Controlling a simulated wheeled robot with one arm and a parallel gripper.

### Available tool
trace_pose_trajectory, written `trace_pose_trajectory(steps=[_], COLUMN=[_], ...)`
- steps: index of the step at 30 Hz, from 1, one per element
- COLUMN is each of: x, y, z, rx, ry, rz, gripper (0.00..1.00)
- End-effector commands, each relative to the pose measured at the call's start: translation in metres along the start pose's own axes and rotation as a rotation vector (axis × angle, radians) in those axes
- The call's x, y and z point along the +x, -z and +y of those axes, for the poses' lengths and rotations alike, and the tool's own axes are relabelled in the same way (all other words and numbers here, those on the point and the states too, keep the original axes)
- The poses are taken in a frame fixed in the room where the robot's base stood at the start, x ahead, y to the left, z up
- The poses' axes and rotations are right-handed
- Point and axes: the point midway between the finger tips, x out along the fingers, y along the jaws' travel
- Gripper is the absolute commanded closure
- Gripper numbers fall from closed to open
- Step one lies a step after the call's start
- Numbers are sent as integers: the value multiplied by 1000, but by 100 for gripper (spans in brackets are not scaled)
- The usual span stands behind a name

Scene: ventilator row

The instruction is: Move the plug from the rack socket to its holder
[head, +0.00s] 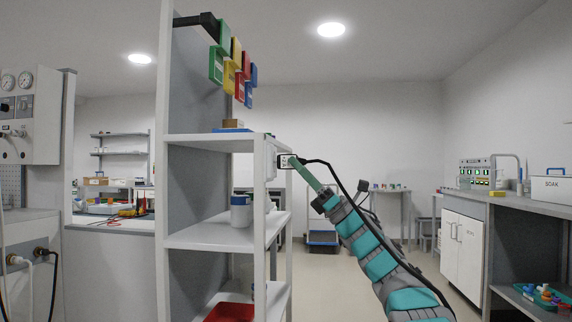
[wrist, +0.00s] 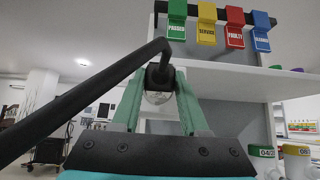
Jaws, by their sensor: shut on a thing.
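My gripper (head: 293,161) is at the right side post of the rack (head: 262,225), beside a small white plate with dark markings (head: 284,161), which looks like the rack socket. In the wrist view my gripper's green fingers (wrist: 160,88) are shut on the black plug (wrist: 160,74). A thick black cable (wrist: 85,103) bends from the plug to the lower left; in the head view it loops over my arm. The socket face is hidden in the wrist view, so I cannot tell whether the plug is seated. I cannot make out the holder for certain.
Green, yellow, red and blue tags (wrist: 206,28) hang from a bar at the rack's top. A white jar (head: 240,211) stands on the middle shelf. A counter (head: 505,201) runs along the right.

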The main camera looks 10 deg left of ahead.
Motion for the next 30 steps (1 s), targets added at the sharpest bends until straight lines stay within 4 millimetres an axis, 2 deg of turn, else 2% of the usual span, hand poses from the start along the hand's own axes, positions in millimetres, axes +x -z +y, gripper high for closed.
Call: trace_pose_trajectory(steps=[30], x=[-25], y=[-26], z=[0], rx=[0], ry=[-1], rz=[1], gripper=[100])
